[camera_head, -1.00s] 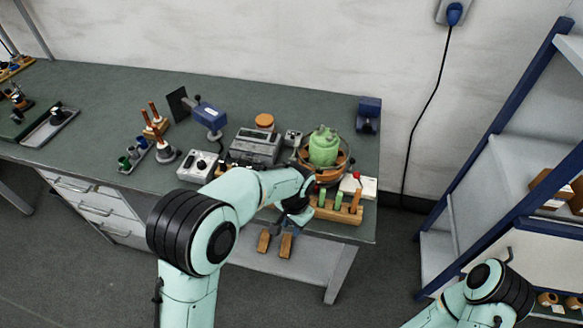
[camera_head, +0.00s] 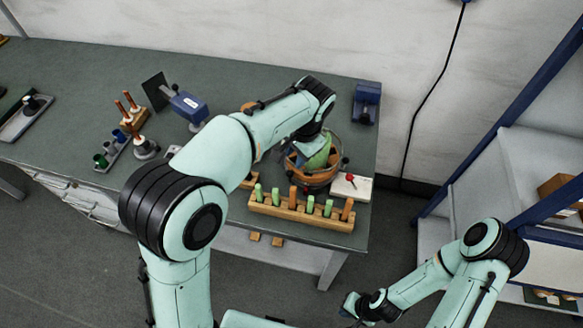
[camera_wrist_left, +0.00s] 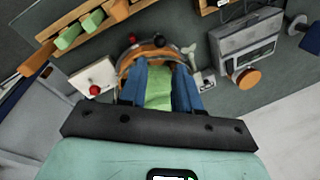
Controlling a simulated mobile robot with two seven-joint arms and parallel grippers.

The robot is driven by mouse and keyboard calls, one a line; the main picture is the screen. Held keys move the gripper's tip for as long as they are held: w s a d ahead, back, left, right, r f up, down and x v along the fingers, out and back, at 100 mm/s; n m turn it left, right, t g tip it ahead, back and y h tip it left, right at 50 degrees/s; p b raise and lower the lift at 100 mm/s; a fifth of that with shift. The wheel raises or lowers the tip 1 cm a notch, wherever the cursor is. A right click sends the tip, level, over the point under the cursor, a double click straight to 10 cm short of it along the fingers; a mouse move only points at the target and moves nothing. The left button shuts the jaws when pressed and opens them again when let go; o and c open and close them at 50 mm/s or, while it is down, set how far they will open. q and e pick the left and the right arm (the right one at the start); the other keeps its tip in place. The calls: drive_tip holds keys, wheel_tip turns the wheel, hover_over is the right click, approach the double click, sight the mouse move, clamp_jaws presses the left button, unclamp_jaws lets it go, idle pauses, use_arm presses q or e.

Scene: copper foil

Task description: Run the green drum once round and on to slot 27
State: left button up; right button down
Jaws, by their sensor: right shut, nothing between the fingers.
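The green drum (camera_head: 320,155) stands in a round orange-brown housing (camera_head: 318,180) near the bench's right end, largely covered by my left wrist in the head view. My left gripper (camera_head: 308,150) is down at the drum. In the left wrist view its two blue fingers (camera_wrist_left: 160,95) lie on either side of the green drum (camera_wrist_left: 158,85); I cannot tell whether they press on it. Slot numbers cannot be read. My right gripper (camera_head: 350,304) is shut and empty, low in front of the bench, well away from the drum.
A wooden rack (camera_head: 300,213) with several green and orange pegs stands in front of the housing. A white box with a red knob (camera_head: 351,186) is at its right. A blue device (camera_head: 366,102) stands behind. Grey shelving (camera_head: 500,170) is at right.

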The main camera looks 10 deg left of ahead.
sight(290, 172)
use_arm(q)
drive_tip(key=f, duration=0.3)
drive_tip(key=w+a+f, duration=0.1)
drive_tip(key=f, duration=0.6)
drive_tip(key=shift+w+a+f+b, duration=0.15)
drive_tip(key=shift+a+f+b, duration=0.05)
drive_tip(key=shift+a+b, duration=0.15)
clamp_jaws()
